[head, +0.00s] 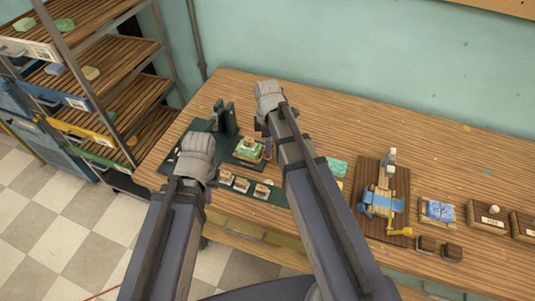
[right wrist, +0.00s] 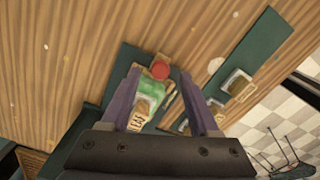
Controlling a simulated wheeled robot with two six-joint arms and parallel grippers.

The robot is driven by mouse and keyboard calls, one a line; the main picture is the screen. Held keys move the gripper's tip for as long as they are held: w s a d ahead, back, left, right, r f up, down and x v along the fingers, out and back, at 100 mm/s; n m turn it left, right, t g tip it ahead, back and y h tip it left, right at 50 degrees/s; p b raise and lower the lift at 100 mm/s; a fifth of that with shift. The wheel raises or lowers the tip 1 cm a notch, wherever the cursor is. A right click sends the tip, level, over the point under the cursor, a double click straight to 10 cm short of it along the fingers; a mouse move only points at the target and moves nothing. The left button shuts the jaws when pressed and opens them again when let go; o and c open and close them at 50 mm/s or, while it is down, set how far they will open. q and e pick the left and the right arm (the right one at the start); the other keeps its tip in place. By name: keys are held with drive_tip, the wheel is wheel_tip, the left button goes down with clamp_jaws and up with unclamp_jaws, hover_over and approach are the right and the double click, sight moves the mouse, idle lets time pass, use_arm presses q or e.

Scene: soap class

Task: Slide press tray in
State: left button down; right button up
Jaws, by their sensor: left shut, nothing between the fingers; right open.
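The press (head: 228,118) is a dark green upright stand at the back left of the table, on a dark green base. A small wooden press tray (head: 248,158) with a green soap (head: 250,147) sits just in front of it. My right gripper (head: 267,150) is open beside the tray. In the right wrist view its purple fingers (right wrist: 161,85) are spread either side of the green soap (right wrist: 150,88), with a red knob (right wrist: 160,68) beyond; I cannot tell whether they touch. My left gripper (head: 206,194) is shut and empty at the left front, its fingers mostly hidden.
Several small stamp blocks (head: 242,185) stand on a green strip in front of the tray. A blue-and-wood device (head: 381,200) and a blue soap on a board (head: 438,211) are to the right. A shelf rack (head: 100,90) stands left. The table's back middle is clear.

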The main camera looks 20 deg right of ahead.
wheel_tip(320, 180, down, 2)
drive_tip(key=shift+f+b, duration=0.1)
drive_tip(key=shift+b, duration=0.45)
drive_tip(key=shift+c, duration=0.3)
clamp_jaws()
idle(0.5)
drive_tip(key=shift+a, duration=0.1)
